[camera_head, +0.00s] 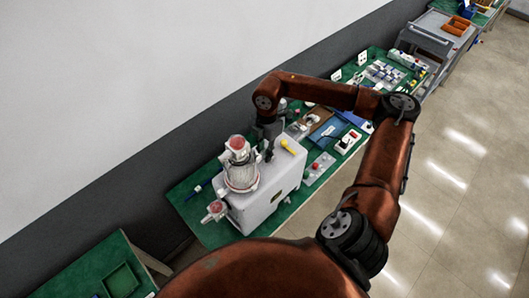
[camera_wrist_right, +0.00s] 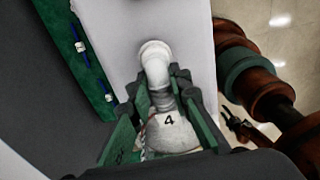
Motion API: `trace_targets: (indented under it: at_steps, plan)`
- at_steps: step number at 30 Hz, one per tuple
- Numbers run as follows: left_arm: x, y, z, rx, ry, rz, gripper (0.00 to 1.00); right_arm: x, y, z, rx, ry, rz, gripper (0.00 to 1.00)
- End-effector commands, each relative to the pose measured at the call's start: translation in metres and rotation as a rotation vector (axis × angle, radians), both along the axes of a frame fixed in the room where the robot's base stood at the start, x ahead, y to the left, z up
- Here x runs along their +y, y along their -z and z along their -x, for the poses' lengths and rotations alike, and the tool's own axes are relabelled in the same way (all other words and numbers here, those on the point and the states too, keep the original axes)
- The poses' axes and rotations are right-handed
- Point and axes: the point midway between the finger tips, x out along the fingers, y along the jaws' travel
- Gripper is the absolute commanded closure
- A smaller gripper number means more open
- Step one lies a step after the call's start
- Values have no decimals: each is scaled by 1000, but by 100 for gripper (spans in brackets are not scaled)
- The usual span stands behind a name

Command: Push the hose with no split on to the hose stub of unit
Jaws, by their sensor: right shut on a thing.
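The unit (camera_head: 265,190) is a pale grey box on the green bench, with a clear canister (camera_head: 240,172) and red-topped parts on its left side. In the right wrist view, a white elbow-shaped hose stub (camera_wrist_right: 155,64) comes out of the unit's pale wall (camera_wrist_right: 110,25). My right gripper (camera_wrist_right: 162,92) is shut on a pale hose end (camera_wrist_right: 172,135) marked "4". The hose end lines up with the stub's mouth; the fingers hide whether they touch. No split shows on the visible part. My left gripper is not seen.
Along the green bench (camera_head: 215,235) lie a blue tray (camera_head: 328,134), a box with a red button (camera_head: 318,168) and several small parts. A grey wall runs close behind. A grey cart (camera_head: 432,42) stands at the far end. The floor at right is clear.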

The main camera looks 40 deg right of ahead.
Motion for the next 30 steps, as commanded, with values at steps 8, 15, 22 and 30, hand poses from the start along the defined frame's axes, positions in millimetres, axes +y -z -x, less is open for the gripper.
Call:
trace_targets:
  at_steps: [8, 15, 22, 30]
  plan:
    - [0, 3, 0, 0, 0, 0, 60, 0, 4, 0, 0, 0, 0, 100]
    - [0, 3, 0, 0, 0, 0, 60, 0, 3, 0, 0, 0, 0, 100]
    - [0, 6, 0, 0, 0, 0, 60, 0, 6, 0, 0, 0, 0, 100]
    - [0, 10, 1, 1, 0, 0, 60, 0, 12, 0, 0, 0, 0, 100]
